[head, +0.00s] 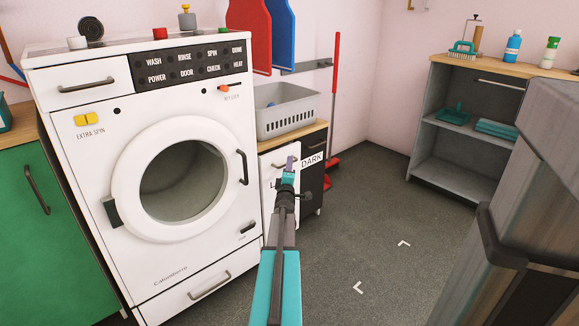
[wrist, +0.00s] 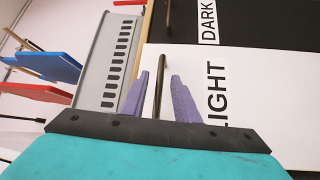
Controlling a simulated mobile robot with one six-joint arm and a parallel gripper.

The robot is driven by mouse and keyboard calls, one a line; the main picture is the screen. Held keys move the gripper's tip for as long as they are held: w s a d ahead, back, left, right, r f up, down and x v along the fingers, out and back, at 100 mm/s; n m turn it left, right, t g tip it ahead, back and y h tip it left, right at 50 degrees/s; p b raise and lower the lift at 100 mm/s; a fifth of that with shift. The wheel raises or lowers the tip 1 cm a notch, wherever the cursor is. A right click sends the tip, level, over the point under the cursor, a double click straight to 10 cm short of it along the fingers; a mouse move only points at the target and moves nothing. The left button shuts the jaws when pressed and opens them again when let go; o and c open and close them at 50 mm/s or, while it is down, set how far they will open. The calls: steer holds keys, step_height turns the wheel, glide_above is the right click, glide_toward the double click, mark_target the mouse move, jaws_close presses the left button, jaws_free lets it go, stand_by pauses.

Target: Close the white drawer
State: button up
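The white drawer front (head: 267,168), with a LIGHT label, is in the low cabinet to the right of the washing machine; my arm hides much of it in the head view. In the wrist view the white front (wrist: 265,85) fills the right side, with its dark bar handle (wrist: 160,82) upright in the picture. My gripper (head: 290,163) is at this front. In the wrist view its purple fingers (wrist: 161,76) are apart, one on each side of the handle. I cannot tell whether they touch it, or how far the drawer stands out.
A black front (head: 316,187) labelled DARK is beside the white one. A grey basket (head: 287,120) sits on the cabinet top. The washing machine (head: 90,190) stands close on the left. A red broom (head: 335,100) leans behind. Grey floor (head: 385,235) is clear to the right.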

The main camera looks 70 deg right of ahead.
steer(key=shift+x, duration=0.95)
steer(key=shift+c, duration=0.4)
jaws_close()
